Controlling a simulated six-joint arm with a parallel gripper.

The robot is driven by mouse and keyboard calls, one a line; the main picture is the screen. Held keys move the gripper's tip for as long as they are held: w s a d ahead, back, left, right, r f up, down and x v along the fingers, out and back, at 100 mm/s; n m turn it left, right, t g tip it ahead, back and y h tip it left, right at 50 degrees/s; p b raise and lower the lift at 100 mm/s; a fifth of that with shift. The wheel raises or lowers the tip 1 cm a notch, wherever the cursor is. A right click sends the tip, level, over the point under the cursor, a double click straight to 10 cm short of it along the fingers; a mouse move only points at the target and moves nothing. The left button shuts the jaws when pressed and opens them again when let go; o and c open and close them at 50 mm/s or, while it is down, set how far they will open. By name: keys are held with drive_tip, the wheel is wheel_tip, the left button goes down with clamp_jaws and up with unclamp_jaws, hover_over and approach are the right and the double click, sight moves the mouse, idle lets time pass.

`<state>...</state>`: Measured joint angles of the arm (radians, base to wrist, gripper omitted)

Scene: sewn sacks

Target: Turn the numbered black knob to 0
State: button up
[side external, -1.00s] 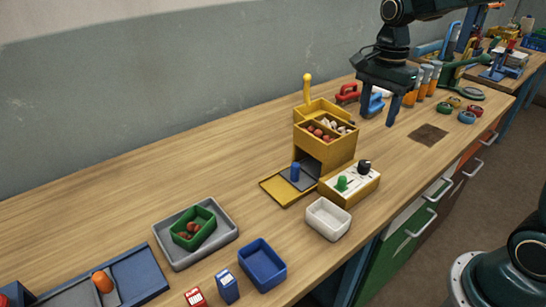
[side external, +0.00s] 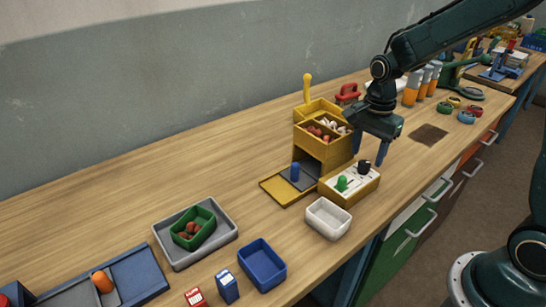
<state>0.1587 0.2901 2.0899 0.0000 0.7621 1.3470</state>
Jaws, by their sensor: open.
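The numbered black knob (side external: 364,166) stands on the white top of a low yellow box (side external: 350,197). A green knob (side external: 342,183) stands on the same top, to its left and nearer the camera. My gripper (side external: 370,157) points down just above and around the black knob, with its fingers apart and nothing held. One finger shows behind and to the right of the knob; the other is partly hard to make out. I cannot tell whether the fingers touch the knob. The numbers and the knob's setting are too small to read.
A yellow dispenser (side external: 322,153) with filled bins and a yellow lever (side external: 307,88) stands close on the left. A white tray (side external: 328,219) lies in front of the knob box. A blue tray (side external: 262,264) and a grey tray (side external: 169,254) lie nearer the camera.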

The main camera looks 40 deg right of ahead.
sight(364, 167)
drive_tip(key=shift+f, duration=1.45)
drive_tip(key=shift+c, duration=0.4)
drive_tip(key=c, duration=0.9)
